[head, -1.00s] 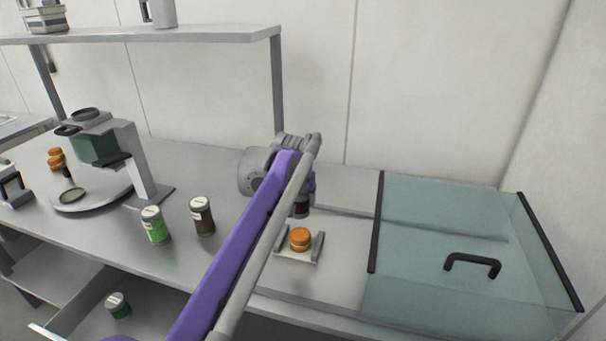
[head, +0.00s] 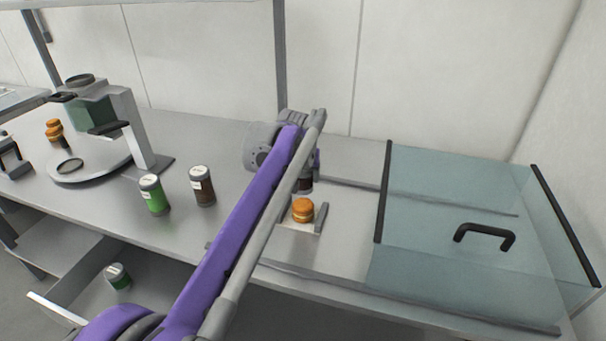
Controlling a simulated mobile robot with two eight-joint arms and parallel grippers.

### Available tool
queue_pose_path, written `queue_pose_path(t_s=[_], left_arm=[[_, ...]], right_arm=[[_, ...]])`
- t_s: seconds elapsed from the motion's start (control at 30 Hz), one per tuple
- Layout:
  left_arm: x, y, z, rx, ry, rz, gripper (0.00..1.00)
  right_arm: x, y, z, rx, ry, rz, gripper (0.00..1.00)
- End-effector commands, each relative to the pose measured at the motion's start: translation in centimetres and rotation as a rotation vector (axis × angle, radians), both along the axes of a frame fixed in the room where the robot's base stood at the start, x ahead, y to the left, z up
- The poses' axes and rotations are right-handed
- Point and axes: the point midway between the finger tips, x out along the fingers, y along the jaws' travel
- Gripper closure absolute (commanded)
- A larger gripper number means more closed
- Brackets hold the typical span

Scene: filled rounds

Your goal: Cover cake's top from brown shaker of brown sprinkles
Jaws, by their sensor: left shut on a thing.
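The small orange-brown cake (head: 303,211) sits on a light tray (head: 292,229) with grey side handles, on the counter right of centre. My left gripper (head: 309,168), partly hidden by its own arm, is just behind and above the cake. It is shut on a dark brown shaker (head: 306,185), of which only the lower part shows. The shaker's tilt is unclear, and no sprinkles can be made out on the cake. My right gripper is not in view.
A second brown shaker (head: 202,187) and a green shaker (head: 154,195) stand left of my arm. A grey machine (head: 125,125) stands on the left. A glass case (head: 450,265) with a black handle is on the right. Another green shaker (head: 118,276) lies lower left.

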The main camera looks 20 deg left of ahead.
Motion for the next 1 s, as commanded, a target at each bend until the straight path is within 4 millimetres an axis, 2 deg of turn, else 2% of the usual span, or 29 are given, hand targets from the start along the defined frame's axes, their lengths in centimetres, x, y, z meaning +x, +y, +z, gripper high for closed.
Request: queue_pose_path(t_s=[0.5,1.0], left_arm=[[0.01,0.04,0.03,0.0,0.0,0.0,0.94],[0.01,0.97,0.04,0.0,-0.001,0.0,0.94]], right_arm=[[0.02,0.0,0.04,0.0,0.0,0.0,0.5],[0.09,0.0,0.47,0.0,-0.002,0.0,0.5]])
